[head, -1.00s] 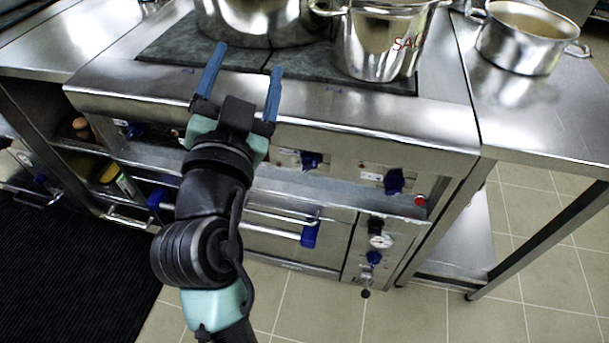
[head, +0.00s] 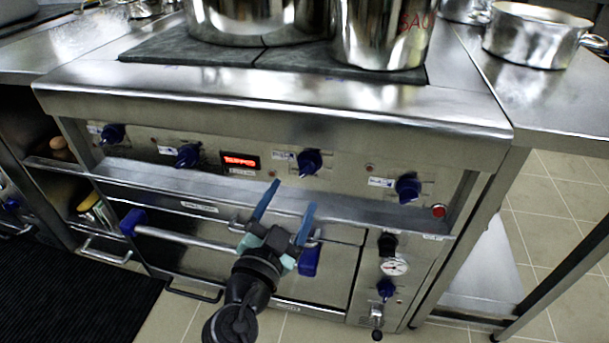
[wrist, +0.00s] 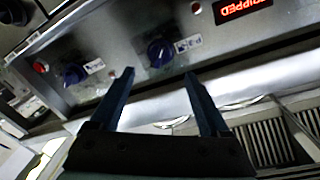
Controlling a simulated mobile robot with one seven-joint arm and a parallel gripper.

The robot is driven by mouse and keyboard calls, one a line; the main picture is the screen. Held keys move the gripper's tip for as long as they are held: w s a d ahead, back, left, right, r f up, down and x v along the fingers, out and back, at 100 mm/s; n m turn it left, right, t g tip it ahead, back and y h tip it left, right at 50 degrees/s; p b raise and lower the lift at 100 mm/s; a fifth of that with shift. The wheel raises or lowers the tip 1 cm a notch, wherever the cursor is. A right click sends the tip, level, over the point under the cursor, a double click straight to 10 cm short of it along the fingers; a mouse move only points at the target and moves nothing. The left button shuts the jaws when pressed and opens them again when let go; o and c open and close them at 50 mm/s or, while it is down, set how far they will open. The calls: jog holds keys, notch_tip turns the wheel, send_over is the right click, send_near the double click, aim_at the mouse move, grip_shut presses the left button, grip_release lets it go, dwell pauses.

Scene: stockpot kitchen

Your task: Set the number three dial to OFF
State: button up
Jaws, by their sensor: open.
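Several blue dials sit along the steel stove's front panel. Counting from the left, the third dial (head: 309,162) is just right of the lit red display. It also shows in the wrist view (wrist: 160,52), which sees the panel upside down. Its label is too small to read, so I cannot tell its setting. My gripper (head: 293,195) is open and empty, in front of and below this dial, apart from it. In the wrist view, the dial lies beyond and between the fingertips (wrist: 160,74).
Other dials are at far left (head: 112,133), second (head: 187,155) and right (head: 408,187). The red display (head: 240,161) seems to read TRIPPED. A red button (head: 438,211) is at the panel's right end. The oven handle (head: 185,236) runs below. Large pots stand on the cooktop (head: 285,60).

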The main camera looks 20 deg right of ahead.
aim_at(305, 173)
jog(key=x, duration=0.8)
jog(key=shift+w+b, duration=0.1)
jog(key=shift+b, duration=0.3)
grip_shut()
